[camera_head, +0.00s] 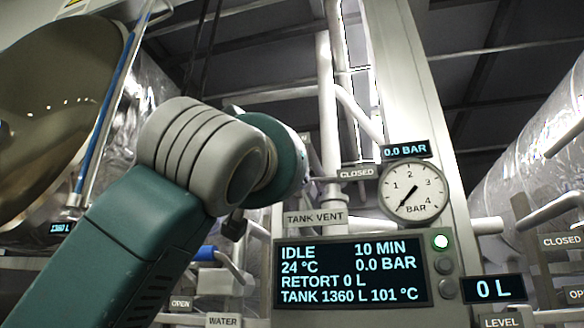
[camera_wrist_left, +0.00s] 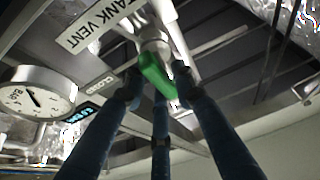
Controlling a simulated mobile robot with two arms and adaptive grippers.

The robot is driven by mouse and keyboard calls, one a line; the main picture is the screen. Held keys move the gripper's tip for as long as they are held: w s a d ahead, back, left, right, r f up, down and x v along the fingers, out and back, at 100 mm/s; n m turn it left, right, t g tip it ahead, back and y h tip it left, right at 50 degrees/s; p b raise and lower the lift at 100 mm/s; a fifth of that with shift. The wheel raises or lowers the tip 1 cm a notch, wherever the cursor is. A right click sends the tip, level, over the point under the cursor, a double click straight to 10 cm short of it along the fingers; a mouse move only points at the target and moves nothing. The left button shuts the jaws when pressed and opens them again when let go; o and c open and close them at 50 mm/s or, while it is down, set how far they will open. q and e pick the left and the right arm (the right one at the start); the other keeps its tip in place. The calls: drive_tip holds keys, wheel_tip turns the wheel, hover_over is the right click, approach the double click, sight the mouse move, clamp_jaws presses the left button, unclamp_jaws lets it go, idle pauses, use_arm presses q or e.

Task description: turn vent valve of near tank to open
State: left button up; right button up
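The vent valve's green handle (camera_wrist_left: 157,76) shows in the left wrist view, under a pale pipe fitting beside the TANK VENT label (camera_wrist_left: 98,24). My left gripper (camera_wrist_left: 157,80) has its dark blue fingers around the handle, one on each side and one behind. The side fingers stand apart, and a narrow gap shows at the right finger; contact on the left is unclear. In the head view, my left arm and wrist hide the handle and fingers. The TANK VENT label (camera_head: 314,218) and a CLOSED label (camera_head: 357,172) show right of the wrist. My right gripper is not in view.
A round pressure gauge (camera_head: 413,191) reads near zero beside a 0.0 BAR display (camera_head: 405,151). A panel screen (camera_head: 351,271) reads IDLE, tank 1360 L, 101 °C. A vertical pipe (camera_head: 328,110) rises behind the wrist. A large metal tank (camera_head: 55,105) stands at left.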

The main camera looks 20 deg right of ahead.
use_arm(q)
drive_tip(key=shift+o, duration=0.5)
drive_tip(key=shift+f, duration=0.1)
drive_tip(key=shift+s+a+f, duration=0.1)
drive_tip(key=shift+s, duration=0.05)
drive_tip(key=v, duration=1.1)
drive_tip(key=shift+s+a, duration=0.25)
drive_tip(key=shift+s, duration=0.05)
